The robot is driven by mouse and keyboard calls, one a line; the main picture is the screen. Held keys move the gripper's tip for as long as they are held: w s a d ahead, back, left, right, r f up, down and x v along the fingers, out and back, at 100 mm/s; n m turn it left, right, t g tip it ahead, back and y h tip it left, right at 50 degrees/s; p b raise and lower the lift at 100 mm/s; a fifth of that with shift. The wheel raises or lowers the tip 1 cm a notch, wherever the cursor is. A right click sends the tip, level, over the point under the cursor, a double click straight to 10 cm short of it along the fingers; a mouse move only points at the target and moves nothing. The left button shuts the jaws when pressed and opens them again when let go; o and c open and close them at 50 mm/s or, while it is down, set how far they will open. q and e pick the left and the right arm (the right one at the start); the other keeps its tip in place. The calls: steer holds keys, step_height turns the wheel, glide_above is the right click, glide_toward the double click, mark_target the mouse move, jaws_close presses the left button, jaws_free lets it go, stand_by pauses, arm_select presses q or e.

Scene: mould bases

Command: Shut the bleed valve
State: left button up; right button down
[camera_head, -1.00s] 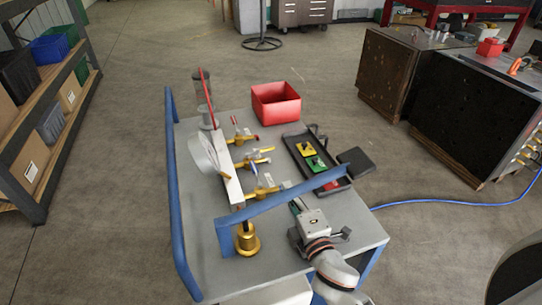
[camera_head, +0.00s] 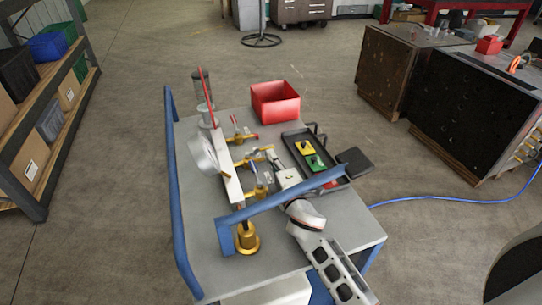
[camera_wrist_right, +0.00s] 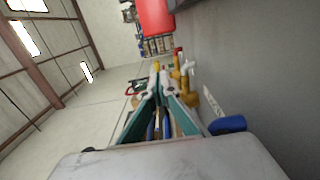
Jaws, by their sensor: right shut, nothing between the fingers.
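A pale manifold bar (camera_head: 228,172) stands on the grey cart, with brass valves branching off its right side. The far valve (camera_head: 243,137) has a red lever, the middle valve (camera_head: 255,157) a pale lever, and the near valve (camera_head: 256,191) a blue handle. I cannot tell which one is the bleed valve. My right gripper (camera_head: 271,155) is shut and empty, beside the middle and near valves; contact is unclear. In the right wrist view its fingers (camera_wrist_right: 157,80) point towards brass fittings (camera_wrist_right: 186,85). My left gripper is out of view.
A black tray (camera_head: 333,186) with coloured tags and a red bin (camera_head: 276,103) stand right of the valves. A brass-based post (camera_head: 247,241) stands at the front.

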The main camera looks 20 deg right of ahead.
steer(key=shift+w, duration=0.15)
steer(key=shift+w+d, duration=0.15)
steer(key=shift+w, duration=0.15)
stand_by(0.5)
